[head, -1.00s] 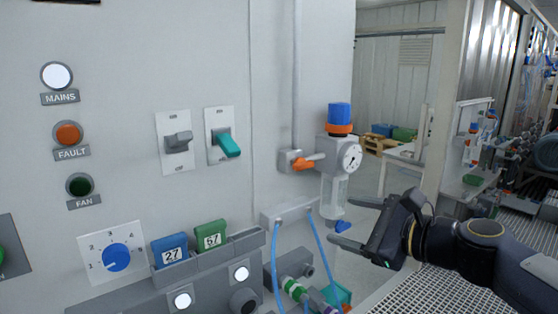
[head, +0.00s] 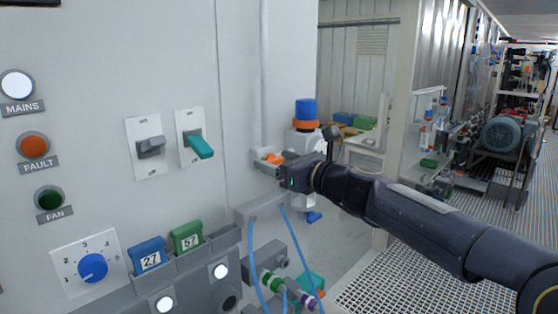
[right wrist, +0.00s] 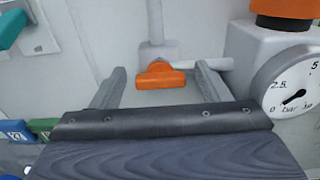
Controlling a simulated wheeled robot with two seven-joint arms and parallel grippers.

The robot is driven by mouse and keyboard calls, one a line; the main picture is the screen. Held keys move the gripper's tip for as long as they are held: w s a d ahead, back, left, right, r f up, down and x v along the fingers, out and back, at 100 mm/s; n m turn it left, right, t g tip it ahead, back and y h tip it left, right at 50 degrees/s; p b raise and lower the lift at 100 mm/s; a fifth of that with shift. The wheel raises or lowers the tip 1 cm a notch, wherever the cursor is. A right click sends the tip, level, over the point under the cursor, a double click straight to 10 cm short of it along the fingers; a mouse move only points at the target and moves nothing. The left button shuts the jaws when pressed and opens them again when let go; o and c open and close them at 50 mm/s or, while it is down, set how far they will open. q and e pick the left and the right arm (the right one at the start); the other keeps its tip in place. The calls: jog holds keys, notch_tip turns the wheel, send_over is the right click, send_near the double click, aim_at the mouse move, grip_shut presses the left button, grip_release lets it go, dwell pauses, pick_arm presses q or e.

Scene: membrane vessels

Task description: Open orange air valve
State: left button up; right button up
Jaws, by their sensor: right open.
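The orange air valve handle (head: 270,157) sits on a grey fitting on the cabinet wall, beside the blue-capped regulator (head: 305,112). My right gripper (head: 277,168) is at the valve, partly covering it and the regulator body. In the right wrist view the orange handle (right wrist: 160,76) lies sideways between the two open fingers of my right gripper (right wrist: 161,70), with a gap on each side. Whether a finger touches the pale pipe stub on the right is unclear. The gauge (right wrist: 290,95) is right of the fingers. My left gripper is not in view.
A teal switch (head: 200,147) and a grey switch (head: 150,147) are on the panel to the left. Blue hoses (head: 255,260) hang below the valve. Blue and green tags (head: 186,237) stand in a rack. Open floor grating lies on the right.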

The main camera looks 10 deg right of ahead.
jog(key=c, duration=1)
jog(key=shift+f, duration=0.1)
jog(key=n+b, duration=0.2)
jog(key=n, duration=0.1)
jog(key=shift+f, duration=0.1)
jog(key=n+b, duration=0.2)
jog(key=n, duration=0.2)
jog(key=shift+s+a+n+b, duration=0.1)
jog(key=shift+a+n+b, duration=0.05)
jog(key=shift+n+b, duration=0.2)
jog(key=shift+f+n+b, duration=0.1)
jog(key=shift+n+b, duration=1.95)
jog(key=shift+n, duration=2)
